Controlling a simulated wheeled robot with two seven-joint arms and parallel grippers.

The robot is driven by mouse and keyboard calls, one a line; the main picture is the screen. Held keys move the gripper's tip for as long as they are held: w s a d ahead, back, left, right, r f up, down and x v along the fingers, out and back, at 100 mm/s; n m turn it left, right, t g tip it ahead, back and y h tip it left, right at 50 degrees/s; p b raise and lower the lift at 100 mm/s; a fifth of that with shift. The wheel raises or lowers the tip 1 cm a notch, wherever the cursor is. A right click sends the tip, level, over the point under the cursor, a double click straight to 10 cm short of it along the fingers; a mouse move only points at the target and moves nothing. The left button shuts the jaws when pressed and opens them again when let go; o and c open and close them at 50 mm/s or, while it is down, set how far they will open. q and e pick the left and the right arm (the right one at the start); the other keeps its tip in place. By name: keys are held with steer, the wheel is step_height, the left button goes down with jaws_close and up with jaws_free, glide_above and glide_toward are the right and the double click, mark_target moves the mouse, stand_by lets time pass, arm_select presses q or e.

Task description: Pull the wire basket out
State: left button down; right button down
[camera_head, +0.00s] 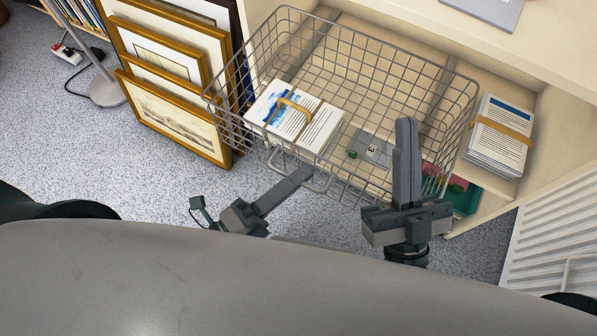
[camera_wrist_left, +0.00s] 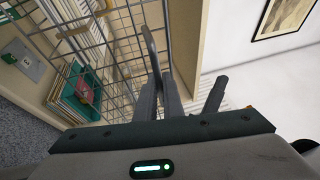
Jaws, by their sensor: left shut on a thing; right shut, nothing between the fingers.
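The grey wire basket (camera_head: 435,80) juts out of the cream shelf unit, its front over the floor. A banded bundle of printed papers (camera_head: 318,128) lies inside at the left. My left gripper (camera_head: 303,174) is shut on the basket's front wire handle (camera_head: 318,184). In the left wrist view, the left fingers (camera_wrist_left: 160,88) close on the handle loop, with the basket mesh (camera_wrist_left: 105,35) behind. My right gripper (camera_head: 406,125) is shut and empty, fingers pointing up in front of the basket's right part. Whether it touches the mesh I cannot tell.
Gold-framed prints (camera_head: 175,125) lean left of the basket. Another banded paper stack (camera_head: 500,135) sits on the shelf at right. Green and red folders (camera_head: 458,190) show below. A white radiator (camera_head: 560,230) stands at lower right. Speckled floor (camera_head: 150,190) is open at left.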

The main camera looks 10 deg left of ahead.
arm_select(q)
steer(key=c, duration=1.9)
jaws_free()
arm_select(e)
steer(key=shift+f, duration=0.15)
